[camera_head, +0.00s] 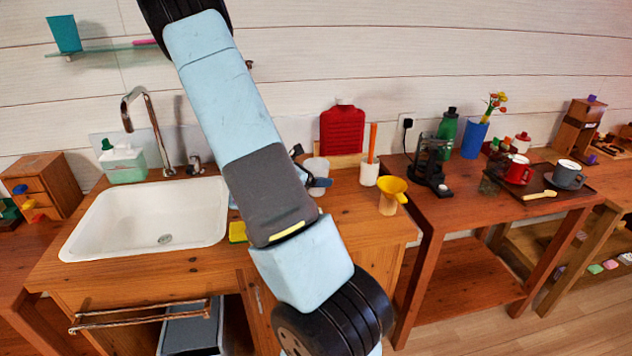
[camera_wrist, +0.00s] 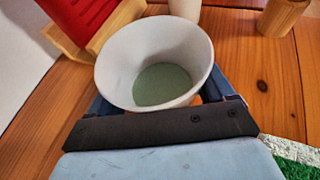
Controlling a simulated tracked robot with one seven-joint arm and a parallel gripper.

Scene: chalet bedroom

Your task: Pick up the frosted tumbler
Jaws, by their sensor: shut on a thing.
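The frosted tumbler (camera_wrist: 115,62), whitish with a greenish bottom inside, stands between the fingers of my gripper (camera_wrist: 165,98) in the wrist view. My gripper is shut on it, with one finger at each side of the wall. In the head view the tumbler (camera_head: 315,168) shows beside my arm on the wooden counter, partly hidden by my gripper (camera_head: 317,183).
The white sink (camera_head: 105,222) and a sponge (camera_head: 237,232) are left. A lower table (camera_head: 455,210) is right.

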